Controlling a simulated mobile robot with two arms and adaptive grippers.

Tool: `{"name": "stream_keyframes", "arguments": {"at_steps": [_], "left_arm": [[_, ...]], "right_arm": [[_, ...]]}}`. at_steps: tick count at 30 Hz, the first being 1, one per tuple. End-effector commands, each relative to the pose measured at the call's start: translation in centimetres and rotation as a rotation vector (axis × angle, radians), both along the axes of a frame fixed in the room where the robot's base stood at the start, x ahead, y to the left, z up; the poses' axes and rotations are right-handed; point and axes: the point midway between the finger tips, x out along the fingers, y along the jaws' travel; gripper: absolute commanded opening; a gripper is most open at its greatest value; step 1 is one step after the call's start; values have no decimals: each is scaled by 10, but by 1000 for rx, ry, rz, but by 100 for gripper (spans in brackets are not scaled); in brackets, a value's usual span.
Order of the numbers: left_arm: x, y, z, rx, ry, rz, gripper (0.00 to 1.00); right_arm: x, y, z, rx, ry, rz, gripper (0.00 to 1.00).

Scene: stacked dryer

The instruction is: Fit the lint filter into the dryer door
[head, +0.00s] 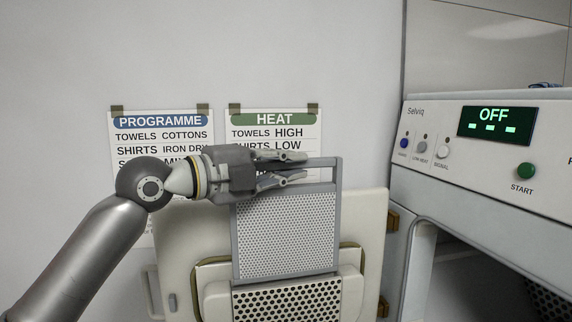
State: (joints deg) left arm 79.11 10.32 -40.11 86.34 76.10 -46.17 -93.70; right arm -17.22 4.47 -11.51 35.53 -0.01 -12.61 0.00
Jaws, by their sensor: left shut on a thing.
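The lint filter (287,236) is a grey frame with a fine perforated panel. It stands upright in front of the open dryer door (370,222), and its lower end meets the top of the door's inner housing (215,300). I cannot tell how deep it sits in the slot. My left gripper (296,168) comes in from the left at the filter's top and is shut on its upper frame. The fingers cover part of that frame. My right gripper is not in view.
The dryer front is at the right, with a panel reading OFF (494,122) and a green start button (525,171). The dryer opening (470,270) is below it. Two wall charts, PROGRAMME (160,122) and HEAT (274,118), hang behind my arm.

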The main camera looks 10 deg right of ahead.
Motion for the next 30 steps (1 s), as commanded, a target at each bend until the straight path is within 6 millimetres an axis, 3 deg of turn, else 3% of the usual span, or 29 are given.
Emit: {"name": "stream_keyframes", "arguments": {"at_steps": [30], "left_arm": [[0, 0, -26, -1, -1, 0, 0]], "right_arm": [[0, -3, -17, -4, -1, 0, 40]]}}
